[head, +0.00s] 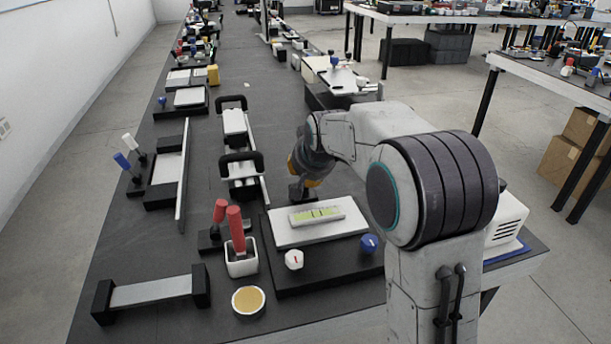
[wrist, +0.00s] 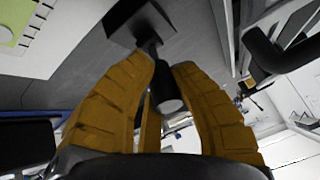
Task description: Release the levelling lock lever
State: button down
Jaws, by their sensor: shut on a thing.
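The levelling stage is a pale plate (head: 290,236) with a yellow-green bubble vial (head: 316,214) on top, set on a black base (head: 335,276). A white knob (head: 294,260) and a blue knob (head: 370,243) stand at its front. Behind the plate is a small black lever mount (head: 299,193); in the wrist view the mount is a dark block (wrist: 128,22) with a short dark lever (wrist: 169,97) standing out of it. My gripper (wrist: 164,66), with orange ribbed fingers, is shut on this lever. In the head view my gripper (head: 309,172) is partly hidden by my arm.
A rail fixture with black handles (head: 240,165) lies close to my gripper's left. A white vented box (head: 506,220) is at right.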

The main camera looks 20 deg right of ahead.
jog(key=shift+w+r, duration=0.1)
jog(key=shift+r, duration=0.05)
jog(key=c, duration=1)
grip_release()
jog(key=v, duration=1.2)
jog(key=s+r+n+g+p, duration=0.1)
jog(key=s+r+p, duration=0.1)
jog(key=s+p, duration=0.4)
jog(key=s+r+n+g+p, duration=0.2)
jog(key=s+p, duration=0.5)
jog(key=s, duration=0.6)
jog(key=s+r+n+g+p, duration=0.1)
jog(key=s+r+p, duration=0.1)
jog(key=s+p, duration=0.4)
jog(key=shift+s+r+n+p, duration=0.15)
jog(key=shift+s+p, duration=0.05)
jog(key=shift+s, duration=0.75)
jog(key=shift+s+r+n+p, duration=0.15)
jog(key=shift+s, duration=0.75)
